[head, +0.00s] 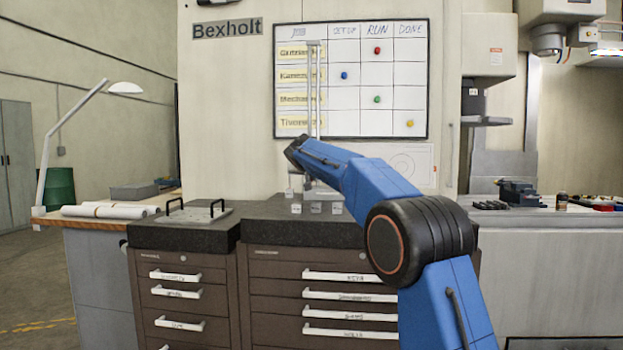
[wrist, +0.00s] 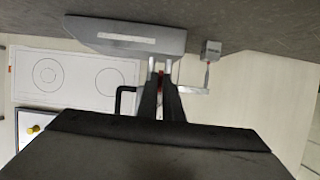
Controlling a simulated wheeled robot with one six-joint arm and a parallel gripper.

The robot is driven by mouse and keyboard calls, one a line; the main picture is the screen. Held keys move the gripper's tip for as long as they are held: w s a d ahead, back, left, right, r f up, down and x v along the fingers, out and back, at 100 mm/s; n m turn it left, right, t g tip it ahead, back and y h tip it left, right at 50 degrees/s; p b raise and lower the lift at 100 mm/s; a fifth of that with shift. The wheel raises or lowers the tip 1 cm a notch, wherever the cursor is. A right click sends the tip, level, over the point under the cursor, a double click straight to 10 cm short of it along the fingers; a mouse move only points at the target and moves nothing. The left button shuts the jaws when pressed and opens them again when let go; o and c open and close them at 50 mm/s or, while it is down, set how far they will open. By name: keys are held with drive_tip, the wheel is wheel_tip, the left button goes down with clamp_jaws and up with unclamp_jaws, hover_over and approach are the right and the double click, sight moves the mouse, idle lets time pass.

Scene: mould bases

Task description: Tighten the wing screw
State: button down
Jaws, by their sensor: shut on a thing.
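A height gauge with twin upright columns (head: 314,90) stands on the dark stone top, partly hidden by my arm. In the wrist view its grey base (wrist: 130,38) with a pale label lies at the top, and a silver arm (wrist: 194,92) sticks out to the right. My gripper (wrist: 161,80) has its two dark fingers closed in front of the columns. A small red part (wrist: 160,84) shows between the fingers. The wing screw itself is mostly hidden by the fingers, so its angle cannot be told. My gripper is hidden in the head view.
Small labelled blocks (head: 316,208) stand at the front of the stone top; one grey block (wrist: 211,50) is beside the gauge base in the wrist view. A plate with black handles (head: 195,216) is to the left. A whiteboard (head: 350,80) hangs behind.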

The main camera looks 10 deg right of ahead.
drive_tip(key=c, duration=1.9)
unclamp_jaws()
drive_tip(key=shift+c, duration=0.2)
drive_tip(key=shift+s, duration=0.1)
drive_tip(key=v, duration=1.7)
drive_tip(key=shift+r, duration=0.15)
drive_tip(key=shift+s, duration=0.1)
